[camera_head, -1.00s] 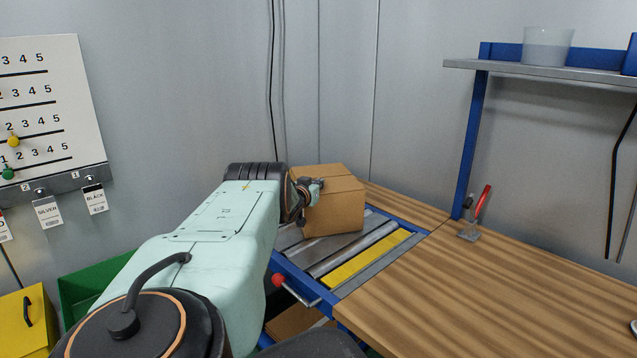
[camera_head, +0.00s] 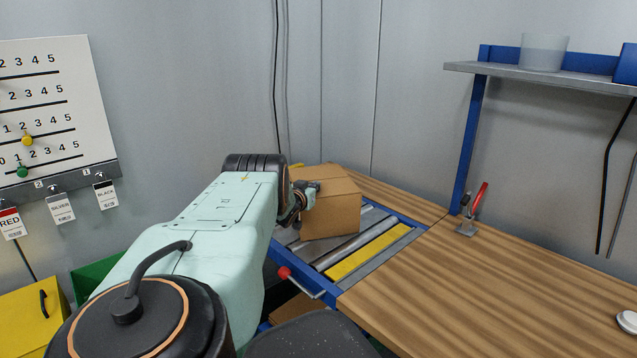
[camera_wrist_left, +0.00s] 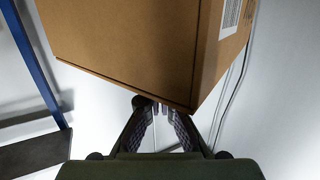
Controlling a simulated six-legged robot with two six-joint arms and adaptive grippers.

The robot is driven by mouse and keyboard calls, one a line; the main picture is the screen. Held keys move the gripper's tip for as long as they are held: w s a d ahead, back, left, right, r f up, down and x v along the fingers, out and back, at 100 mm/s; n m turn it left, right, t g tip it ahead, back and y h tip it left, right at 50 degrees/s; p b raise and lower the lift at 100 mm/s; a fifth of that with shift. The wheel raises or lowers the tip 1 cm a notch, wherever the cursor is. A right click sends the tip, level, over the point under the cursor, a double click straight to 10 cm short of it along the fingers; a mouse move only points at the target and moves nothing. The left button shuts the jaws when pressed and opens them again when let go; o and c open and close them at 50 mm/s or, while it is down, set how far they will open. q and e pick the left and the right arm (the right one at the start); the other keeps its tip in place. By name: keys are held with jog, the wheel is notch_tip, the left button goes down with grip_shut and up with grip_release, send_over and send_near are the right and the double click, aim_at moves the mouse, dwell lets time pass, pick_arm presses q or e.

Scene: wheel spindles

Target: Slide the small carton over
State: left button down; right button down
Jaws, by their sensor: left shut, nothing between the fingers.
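A brown carton (camera_head: 332,207) sits on the roller section (camera_head: 352,250) at the left end of the bench. My left arm reaches to its left side, with the wrist in front of that side. In the left wrist view my left gripper (camera_wrist_left: 153,103) is shut and empty, its fingertips at the carton's (camera_wrist_left: 130,45) lower edge in the picture. I cannot tell whether they touch it. A white label shows on one carton face there. My right gripper is not in view.
A yellow strip (camera_head: 368,254) lies beside the rollers, and a red-knobbed lever (camera_head: 285,272) sticks out in front. The wooden bench top (camera_head: 480,290) is mostly clear, with a red-handled clamp (camera_head: 473,212) at its back. Another brown carton (camera_head: 297,305) shows below the rollers.

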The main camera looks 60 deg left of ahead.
pick_arm(q)
jog(key=shift+w+r, duration=0.1)
jog(key=shift+r, duration=0.25)
jog(key=shift+w+f, duration=0.1)
jog(key=shift+w+d, duration=0.1)
jog(key=s, duration=0.1)
jog(key=s+p, duration=0.1)
jog(key=s+d+p, duration=0.1)
jog(key=shift+d+r, duration=0.1)
jog(key=shift+r, duration=0.2)
jog(key=f+p+v, duration=0.1)
jog(key=p+v, duration=0.3)
jog(key=v, duration=0.5)
jog(key=shift+d+f+p, duration=0.3)
jog(key=shift+d+f, duration=0.05)
jog(key=shift+w, duration=0.15)
